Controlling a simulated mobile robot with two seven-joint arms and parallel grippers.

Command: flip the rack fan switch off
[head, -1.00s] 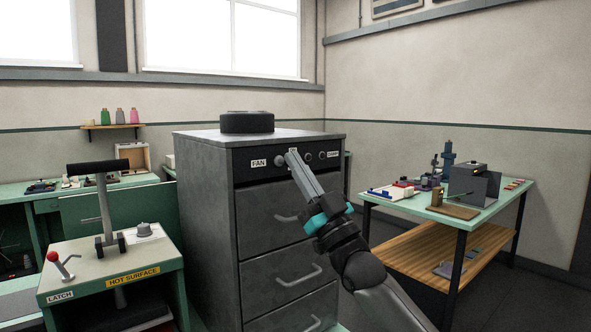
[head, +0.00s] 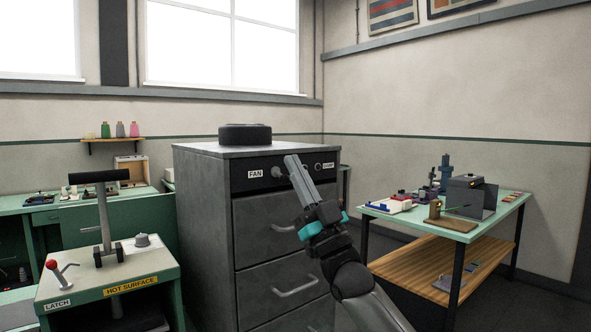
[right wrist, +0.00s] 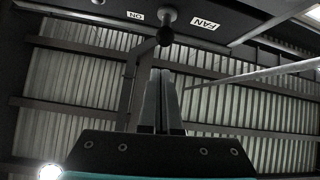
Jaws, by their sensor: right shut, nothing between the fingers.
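The fan switch (head: 277,172) is a small knob on the dark top panel of the grey rack cabinet (head: 205,200), right of the FAN label (head: 255,174). In the right wrist view, the switch shows as a short lever with a dark ball end (right wrist: 166,36), between the upside-down ON label (right wrist: 135,16) and FAN label (right wrist: 205,24). My right gripper (head: 291,159) is shut and empty, its fingertips just right of the knob in the head view. In the right wrist view, the fingertips (right wrist: 160,72) lie below the ball, with a visible gap. My left gripper is not in view.
A black round object (head: 245,134) sits on the cabinet top. Another knob (head: 317,167) is farther right on the panel. Drawer handles (head: 296,287) stick out below. A hot-surface press (head: 110,275) stands left, a green-topped table (head: 470,222) right.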

